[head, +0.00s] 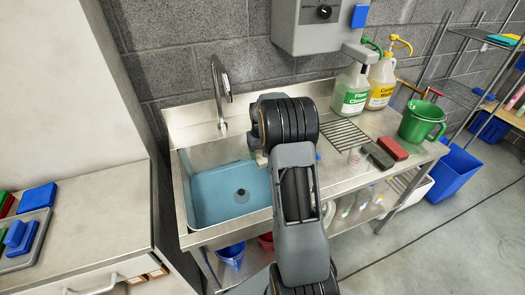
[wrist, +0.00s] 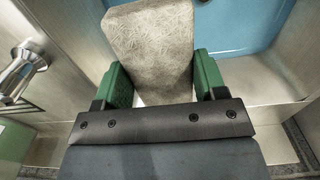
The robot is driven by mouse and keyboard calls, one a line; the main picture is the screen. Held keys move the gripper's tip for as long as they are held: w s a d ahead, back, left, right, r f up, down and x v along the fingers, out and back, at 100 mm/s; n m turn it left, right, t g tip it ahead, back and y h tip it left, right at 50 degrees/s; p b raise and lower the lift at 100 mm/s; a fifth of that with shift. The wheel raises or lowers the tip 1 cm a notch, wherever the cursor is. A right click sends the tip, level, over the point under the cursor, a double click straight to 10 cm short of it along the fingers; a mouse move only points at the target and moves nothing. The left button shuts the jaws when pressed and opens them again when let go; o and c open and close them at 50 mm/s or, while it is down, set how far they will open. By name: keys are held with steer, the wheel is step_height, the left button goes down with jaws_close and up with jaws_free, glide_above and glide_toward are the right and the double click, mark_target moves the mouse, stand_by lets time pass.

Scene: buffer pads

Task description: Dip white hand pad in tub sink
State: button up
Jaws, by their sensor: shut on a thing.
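The white hand pad (wrist: 150,40) is an off-white, fibrous slab, seen close up in the wrist view. My gripper (wrist: 158,78) has green fingers at either side of the pad and is shut on it. In the head view my arm hides most of the gripper and pad. The tub sink (head: 178,200) is a steel basin with light blue inside and a dark drain. Its blue interior also shows beyond the pad in the wrist view (wrist: 235,22). My gripper is by the basin's right side; I cannot tell whether the pad touches anything.
A steel faucet (head: 219,95) rises behind the basin. Two spray bottles, one green-labelled (head: 352,92) and one yellow-labelled (head: 381,82), stand at the back right. A red pad (head: 392,148) and green pitcher (head: 420,121) are on the right counter. The left counter (head: 95,210) has free room.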

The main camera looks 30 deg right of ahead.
steer(key=shift+s+d+f, duration=0.1)
steer(key=shift+d+f, duration=0.15)
steer(key=shift+d, duration=0.2)
steer(key=shift+d+f+b, duration=0.1)
steer(key=shift+f+b, duration=0.2)
steer(key=shift+b, duration=0.05)
step_height(320, 180, down, 22)
steer(key=b, duration=1.4)
steer(key=shift+r, duration=0.1)
stand_by(3.4)
step_height(320, 180, up, 27)
steer(key=p, duration=1.7)
steer(key=shift+r+p, duration=0.1)
steer(key=shift+p, duration=0.3)
